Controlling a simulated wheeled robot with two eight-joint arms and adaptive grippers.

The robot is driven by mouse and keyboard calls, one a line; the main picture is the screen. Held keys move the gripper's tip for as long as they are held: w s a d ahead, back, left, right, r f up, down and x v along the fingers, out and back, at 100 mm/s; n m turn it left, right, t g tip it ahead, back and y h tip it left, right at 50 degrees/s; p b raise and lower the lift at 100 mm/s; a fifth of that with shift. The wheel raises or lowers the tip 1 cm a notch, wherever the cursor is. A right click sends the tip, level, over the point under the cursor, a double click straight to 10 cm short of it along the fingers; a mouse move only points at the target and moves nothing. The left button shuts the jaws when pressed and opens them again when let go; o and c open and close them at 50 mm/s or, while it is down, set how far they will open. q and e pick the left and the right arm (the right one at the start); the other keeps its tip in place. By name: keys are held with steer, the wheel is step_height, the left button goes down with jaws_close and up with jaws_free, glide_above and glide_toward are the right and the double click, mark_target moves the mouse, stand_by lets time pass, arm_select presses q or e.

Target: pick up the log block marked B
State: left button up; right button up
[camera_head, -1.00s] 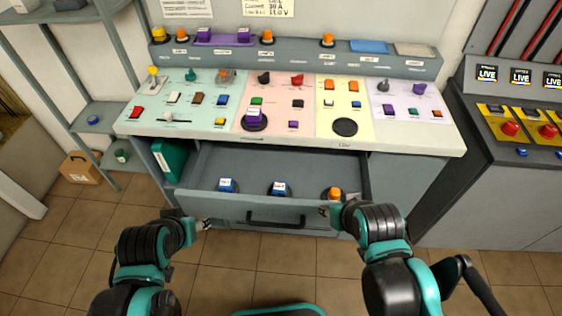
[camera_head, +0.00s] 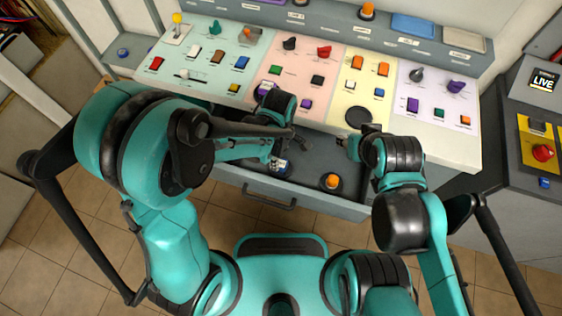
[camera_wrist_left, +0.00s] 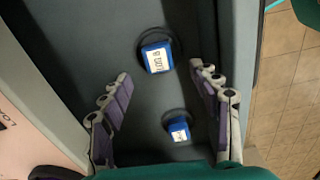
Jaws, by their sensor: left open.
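The log block marked B is a blue block with a white label (camera_wrist_left: 157,57), in a round dark base in the open drawer. It also shows in the head view (camera_head: 279,166), partly hidden by my left arm. My left gripper (camera_wrist_left: 160,76) is open and empty above the drawer, its fingertips on either side of and just below the block in the wrist view, not closed on it. In the head view the left gripper (camera_head: 296,140) is over the drawer. My right gripper (camera_head: 345,143) is at the drawer's right side; its jaws are too small to read.
A second labelled blue block (camera_wrist_left: 179,130) is near block B, low between the fingers.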

mark_target(281, 163)
arm_select(q)
step_height(281, 163, down, 3)
steer(key=shift+f+b, duration=0.1)
steer(key=shift+b, duration=0.55)
step_height(281, 163, down, 5)
steer(key=shift+w+d+r+b, duration=0.1)
steer(key=shift+w+b, duration=0.05)
steer(key=shift+b, duration=1.1)
steer(key=shift+r, duration=0.1)
steer(key=c, duration=1.3)
